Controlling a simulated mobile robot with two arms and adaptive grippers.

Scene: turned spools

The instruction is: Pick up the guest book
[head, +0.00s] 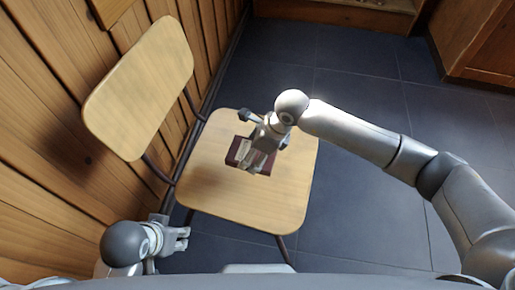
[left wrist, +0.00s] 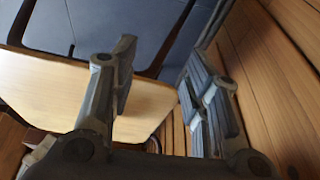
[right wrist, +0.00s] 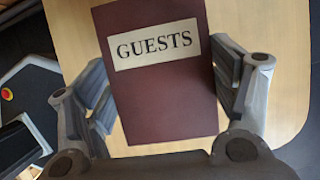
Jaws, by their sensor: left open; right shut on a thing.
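The guest book (right wrist: 160,105) is dark maroon with a pale label reading "GUESTS". It fills the middle of the right wrist view. In the head view the book (head: 233,151) shows over the chair seat (head: 215,190), partly hidden by my right gripper (head: 258,161). My right gripper is shut on the book, with one finger along each long side. I cannot tell whether the book touches the seat. My left gripper (head: 184,238) is open and empty, low at the left near the chair's front; its spread fingers also show in the left wrist view (left wrist: 160,85).
The chair's wooden backrest (head: 140,88) stands beside a plank wall (head: 45,125) on the left. Dark tiled floor (head: 350,65) is open to the right of the chair. Wooden cabinets (head: 480,45) stand at the back right.

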